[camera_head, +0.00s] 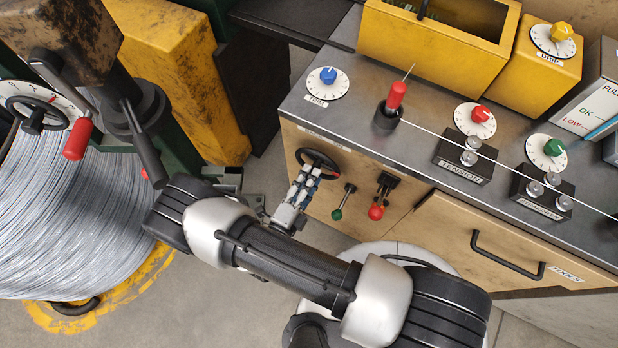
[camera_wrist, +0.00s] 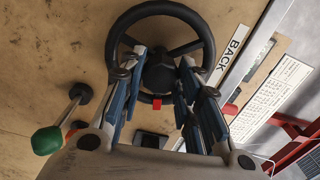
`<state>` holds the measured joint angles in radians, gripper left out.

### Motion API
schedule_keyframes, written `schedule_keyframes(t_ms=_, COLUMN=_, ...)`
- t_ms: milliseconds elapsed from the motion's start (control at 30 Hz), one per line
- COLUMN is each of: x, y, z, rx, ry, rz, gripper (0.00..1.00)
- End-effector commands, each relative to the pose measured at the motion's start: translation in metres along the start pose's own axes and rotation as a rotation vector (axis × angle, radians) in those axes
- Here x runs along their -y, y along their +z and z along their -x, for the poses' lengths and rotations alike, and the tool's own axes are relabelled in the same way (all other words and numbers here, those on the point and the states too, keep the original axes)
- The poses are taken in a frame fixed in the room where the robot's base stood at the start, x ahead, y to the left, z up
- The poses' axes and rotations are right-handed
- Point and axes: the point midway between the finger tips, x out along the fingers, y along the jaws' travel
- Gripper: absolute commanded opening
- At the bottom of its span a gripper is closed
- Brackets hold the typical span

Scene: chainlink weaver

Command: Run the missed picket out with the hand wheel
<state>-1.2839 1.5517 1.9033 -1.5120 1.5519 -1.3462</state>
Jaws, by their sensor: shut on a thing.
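The dark hand wheel (camera_head: 326,158) is mounted on the front of the wooden cabinet; in the wrist view its round rim (camera_wrist: 202,28) and spokes show close up. A red mark (camera_wrist: 157,104) shows near the rim's lower side. My gripper (camera_head: 303,180) reaches the wheel from below. In the wrist view its blue-padded fingers (camera_wrist: 160,78) lie on both sides of the hub, shut on the wheel. A thin wire (camera_head: 440,136) runs across the bench to a red-topped post (camera_head: 396,96), with a short thin end sticking up there. I cannot make out a separate picket.
A green-knobbed lever (camera_head: 338,213) and a red-knobbed lever (camera_head: 377,210) stick out right of the wheel; the green knob (camera_wrist: 47,140) is close in the wrist view. A label reading BACK (camera_wrist: 233,53) is beside the wheel. A large wire spool (camera_head: 70,220) stands left.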

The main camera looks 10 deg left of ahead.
Motion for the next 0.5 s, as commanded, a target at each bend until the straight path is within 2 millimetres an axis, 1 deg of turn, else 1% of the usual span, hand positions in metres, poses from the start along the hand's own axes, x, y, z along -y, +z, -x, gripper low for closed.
schedule_keyframes(t_ms=100, x=-0.0006, y=-0.0006, z=0.0002, rx=0.000, ry=0.001, rz=0.001, gripper=0.00)
schedule_keyframes(t_ms=133, x=-0.0006, y=-0.0006, z=0.0002, rx=0.000, ry=0.001, rz=0.001, gripper=0.31)
schedule_keyframes(t_ms=433, x=-0.0004, y=-0.0002, z=0.0001, rx=0.000, ry=0.000, rz=0.000, gripper=0.51)
schedule_keyframes(t_ms=500, x=-0.0003, y=-0.0001, z=0.0001, rx=0.000, ry=0.000, rz=0.000, gripper=0.51)
